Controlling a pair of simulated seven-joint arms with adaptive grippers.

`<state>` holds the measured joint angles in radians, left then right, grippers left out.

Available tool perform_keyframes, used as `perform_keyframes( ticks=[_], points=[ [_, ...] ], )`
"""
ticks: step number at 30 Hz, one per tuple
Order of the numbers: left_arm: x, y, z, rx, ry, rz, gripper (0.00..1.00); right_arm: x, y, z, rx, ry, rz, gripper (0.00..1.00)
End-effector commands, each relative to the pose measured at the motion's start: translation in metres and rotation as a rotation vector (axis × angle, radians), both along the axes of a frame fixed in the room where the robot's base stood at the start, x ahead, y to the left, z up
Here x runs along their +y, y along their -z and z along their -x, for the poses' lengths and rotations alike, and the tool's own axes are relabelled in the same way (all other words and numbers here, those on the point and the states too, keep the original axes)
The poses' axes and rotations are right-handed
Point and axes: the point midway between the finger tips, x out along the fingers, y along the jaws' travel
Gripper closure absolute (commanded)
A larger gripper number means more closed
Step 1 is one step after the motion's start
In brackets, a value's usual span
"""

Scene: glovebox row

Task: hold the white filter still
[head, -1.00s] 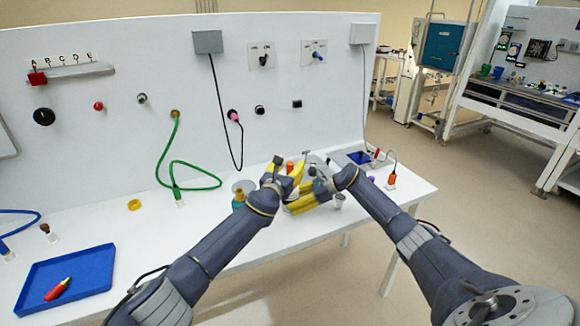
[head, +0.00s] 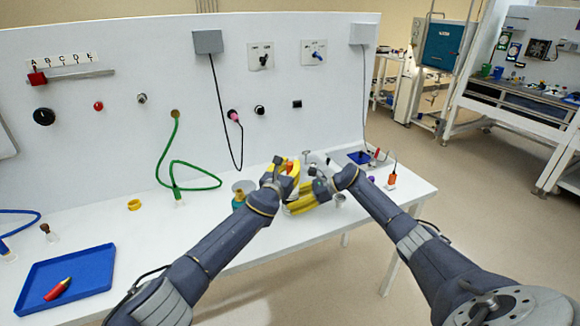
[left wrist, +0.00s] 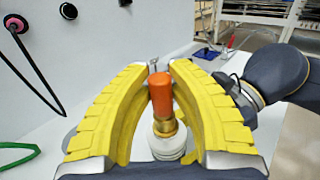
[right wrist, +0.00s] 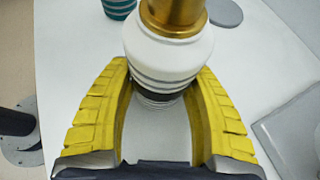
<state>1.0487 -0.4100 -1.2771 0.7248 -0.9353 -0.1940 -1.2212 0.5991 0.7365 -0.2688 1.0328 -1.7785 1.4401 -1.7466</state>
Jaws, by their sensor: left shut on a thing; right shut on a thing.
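The white filter (right wrist: 168,62) is a ridged white body with a brass collar and a dark ringed lower end. It stands between the yellow fingers of my right gripper (right wrist: 163,78), which is shut on it. In the left wrist view the filter (left wrist: 168,143) sits below an orange cap (left wrist: 161,92). In the head view my left gripper (head: 291,168) is just above my right gripper (head: 298,207), and the fingers hide most of the filter.
A blue tray (head: 85,282) with a red-and-yellow object lies at the front left. A teal bottle (head: 238,200) and a yellow ring (head: 134,205) stand left of the grippers. A green hose (head: 190,187) hangs from the panel. The bench between tray and bottle is mostly clear.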

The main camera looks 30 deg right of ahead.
Motion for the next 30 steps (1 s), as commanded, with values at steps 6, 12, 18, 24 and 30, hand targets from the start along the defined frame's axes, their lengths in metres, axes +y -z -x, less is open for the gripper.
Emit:
perform_keyframes(
  ticks=[6,12,18,24,30],
  points=[
    [0.0,-0.001,0.0,0.0,0.0,0.0,1.0,0.0,0.0,0.0,0.001,0.0,0.001,0.62],
    [0.0,-0.004,0.0,-0.002,0.0,0.001,1.0,0.0,0.001,0.0,0.001,0.0,0.001,0.62],
    [0.0,-0.008,0.0,-0.003,0.001,0.001,1.0,0.0,0.001,0.0,0.001,0.0,0.001,0.62],
    [0.0,-0.011,0.0,-0.002,0.0,0.002,1.0,0.0,0.001,0.0,0.001,0.0,0.001,0.62],
    [0.0,-0.014,0.0,-0.001,0.001,0.001,1.0,0.0,0.001,0.0,0.001,0.0,0.001,0.62]
  ],
)
